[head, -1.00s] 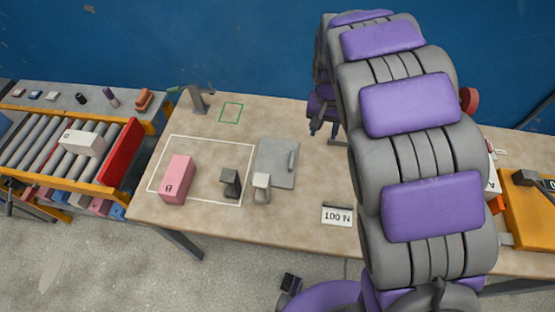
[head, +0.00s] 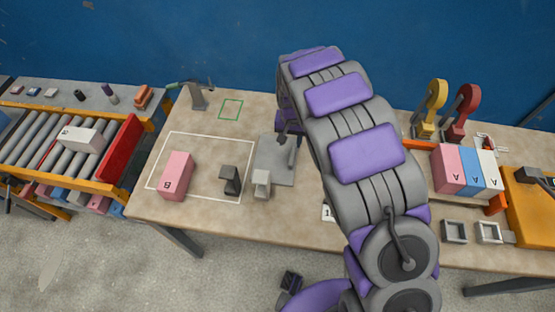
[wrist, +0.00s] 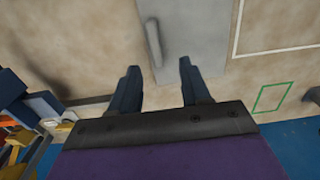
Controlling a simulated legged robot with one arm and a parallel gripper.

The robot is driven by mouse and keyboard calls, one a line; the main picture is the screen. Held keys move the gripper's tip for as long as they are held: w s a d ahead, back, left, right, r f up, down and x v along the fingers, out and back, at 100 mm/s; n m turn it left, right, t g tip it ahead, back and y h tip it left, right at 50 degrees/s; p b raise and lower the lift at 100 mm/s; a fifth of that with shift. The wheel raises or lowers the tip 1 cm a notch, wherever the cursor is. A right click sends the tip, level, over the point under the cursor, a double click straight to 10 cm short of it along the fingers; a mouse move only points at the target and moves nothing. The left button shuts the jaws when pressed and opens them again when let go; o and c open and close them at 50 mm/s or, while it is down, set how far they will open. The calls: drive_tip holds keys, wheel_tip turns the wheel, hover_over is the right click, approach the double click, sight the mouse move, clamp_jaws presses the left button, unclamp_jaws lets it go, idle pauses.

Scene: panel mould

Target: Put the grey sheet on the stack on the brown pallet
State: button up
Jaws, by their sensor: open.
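A flat grey sheet (head: 271,166) with a raised handle bar (head: 292,155) along its right side lies on the table. In the wrist view the sheet (wrist: 200,25) is at the top, with its handle (wrist: 153,40) at left. My gripper (head: 285,136) is over the sheet's far right part in the head view, partly hidden by my arm. In the wrist view my gripper (wrist: 158,64) is open and empty, its fingers spread to either side of the handle's line. I cannot tell the height above the sheet. I see no brown pallet or stack of sheets.
A pink block (head: 175,175) and a dark clamp-like piece (head: 229,180) are in the white outline; a pale one (head: 261,184) stands at the sheet's near edge. A green outline (head: 230,109) is empty. Pink, blue and white blocks (head: 468,170) stand right. A roller conveyor (head: 60,150) is left.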

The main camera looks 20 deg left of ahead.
sight(292, 156)
wheel_tip(292, 156, down, 4)
drive_tip(key=shift+r+b, duration=0.25)
drive_tip(key=shift+b, duration=0.05)
drive_tip(key=f, duration=0.1)
drive_tip(key=f+b, duration=0.1)
drive_tip(key=f, duration=0.3)
drive_tip(key=shift+w+d+f+b, duration=0.15)
drive_tip(key=shift+w+d+b, duration=0.05)
drive_tip(key=shift+d+b, duration=0.2)
drive_tip(key=shift+c, duration=0.5)
clamp_jaws()
